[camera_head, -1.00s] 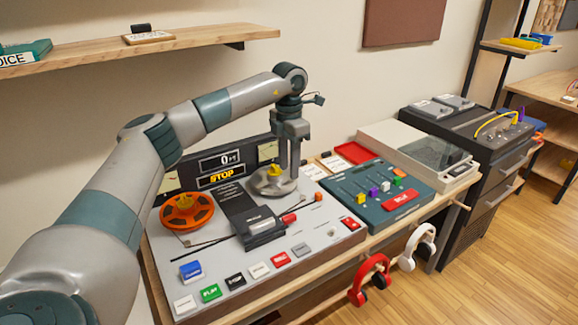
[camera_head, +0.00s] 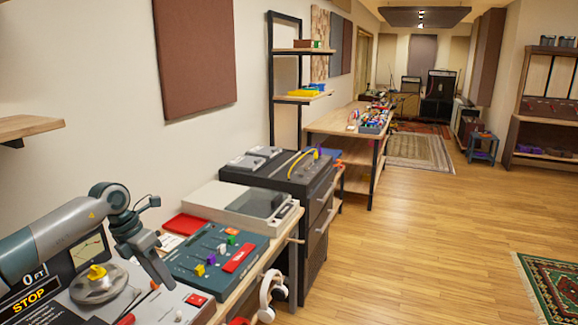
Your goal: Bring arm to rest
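My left gripper (camera_head: 160,268) hangs from my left arm at the lower left of the head view, with its fingers pointing down and to the right. It is above the right part of the tape machine (camera_head: 172,306), to the right of the metal reel hub (camera_head: 98,284) with a yellow knob. It appears empty and clear of the hub. The fingers overlap in this view, so their gap cannot be judged. The tape machine's display (camera_head: 30,294) reads 0 FT and STOP. Most of the machine is outside the picture. My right gripper is not in view.
A teal mixer (camera_head: 190,267) with coloured sliders and a turntable-like unit (camera_head: 240,208) stand right of the gripper. A black cabinet (camera_head: 290,180) is beyond. White headphones (camera_head: 268,292) hang at the table's front edge. The wooden floor (camera_head: 420,240) on the right is open.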

